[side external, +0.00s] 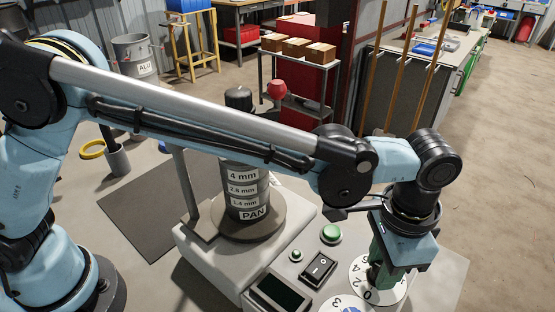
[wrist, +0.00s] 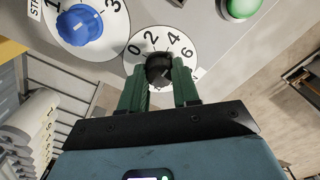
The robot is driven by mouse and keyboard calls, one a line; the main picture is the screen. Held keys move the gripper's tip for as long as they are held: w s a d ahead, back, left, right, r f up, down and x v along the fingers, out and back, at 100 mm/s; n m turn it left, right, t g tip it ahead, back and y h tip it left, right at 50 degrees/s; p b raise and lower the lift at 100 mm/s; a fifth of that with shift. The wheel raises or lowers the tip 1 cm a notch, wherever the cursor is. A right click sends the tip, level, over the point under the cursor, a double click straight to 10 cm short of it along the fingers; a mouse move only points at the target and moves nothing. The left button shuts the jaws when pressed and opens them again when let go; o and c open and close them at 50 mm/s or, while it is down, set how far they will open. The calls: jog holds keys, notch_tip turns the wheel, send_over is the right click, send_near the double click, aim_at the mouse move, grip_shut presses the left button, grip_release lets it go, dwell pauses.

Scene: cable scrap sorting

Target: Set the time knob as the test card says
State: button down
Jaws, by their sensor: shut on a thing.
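The time knob (wrist: 158,66) is a small black knob at the centre of a white dial (wrist: 134,47) marked 0, 2, 4, 6 and on. In the wrist view, my gripper (wrist: 160,73) has its green fingers on either side of the knob, shut on it. In the side external view, my gripper (side external: 380,274) reaches down over the same dial (side external: 397,293) at the panel's right and hides the knob. The knob's pointer cannot be made out. I cannot identify a readable test card.
A blue knob (wrist: 79,25) on another numbered dial is beside it. A green button (side external: 330,233), black rocker switch (side external: 318,268) and dark display (side external: 280,292) are on the panel. The sieve stack (side external: 246,190) stands behind, with a post (side external: 186,180) beside it.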

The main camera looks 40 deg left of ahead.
jog(key=m, duration=0.5)
jog(key=shift+m, duration=0.4)
dwell(0.3)
jog(key=c, duration=0.8)
grip_release()
notch_tip(320, 180, up, 12)
jog(key=shift+r, duration=0.1)
